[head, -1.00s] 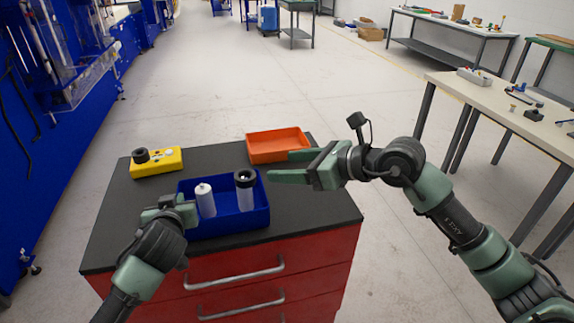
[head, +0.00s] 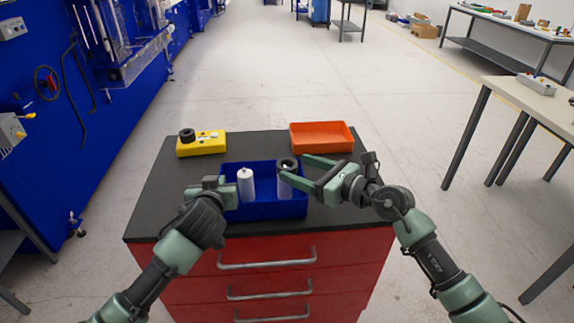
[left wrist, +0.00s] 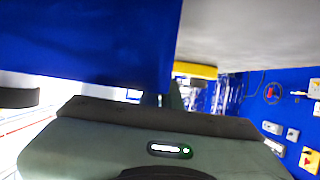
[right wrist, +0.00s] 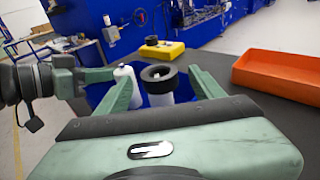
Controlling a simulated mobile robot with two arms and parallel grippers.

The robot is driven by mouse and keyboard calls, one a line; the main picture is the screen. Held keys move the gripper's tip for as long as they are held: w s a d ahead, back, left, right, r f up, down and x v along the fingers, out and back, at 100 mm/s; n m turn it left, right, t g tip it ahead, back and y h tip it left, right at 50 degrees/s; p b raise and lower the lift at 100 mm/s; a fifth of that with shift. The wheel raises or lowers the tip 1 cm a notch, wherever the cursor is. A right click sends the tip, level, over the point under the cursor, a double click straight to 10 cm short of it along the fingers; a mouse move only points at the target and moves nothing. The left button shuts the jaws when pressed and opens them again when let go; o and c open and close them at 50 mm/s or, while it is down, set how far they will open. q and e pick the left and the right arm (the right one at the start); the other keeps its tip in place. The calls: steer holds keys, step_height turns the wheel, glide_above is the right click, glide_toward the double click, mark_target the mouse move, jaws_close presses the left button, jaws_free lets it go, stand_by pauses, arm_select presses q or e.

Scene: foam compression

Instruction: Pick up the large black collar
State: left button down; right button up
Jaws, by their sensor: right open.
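A black collar (head: 287,164) sits on top of a clear cylinder (head: 284,186) standing in the right part of the blue bin (head: 265,211). A smaller-looking black ring (head: 187,134) sits on the yellow block (head: 202,146). My left gripper (head: 222,184) is at the bin's left wall; its fingertips are mostly hidden.
A white bottle-like cylinder (head: 246,184) stands in the bin left of the clear one. An orange tray (head: 321,138) lies at the back right of the black cabinet top (head: 262,146). The top is bare around the bin's back and right side.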

mark_target(282, 163)
steer(key=x, duration=0.7)
steer(key=shift+w+a+f, duration=0.15)
steer(key=shift+a, duration=0.05)
jaws_close()
step_height(282, 163, up, 12)
step_height(282, 163, down, 9)
steer(key=shift+f, duration=0.25)
stand_by(0.5)
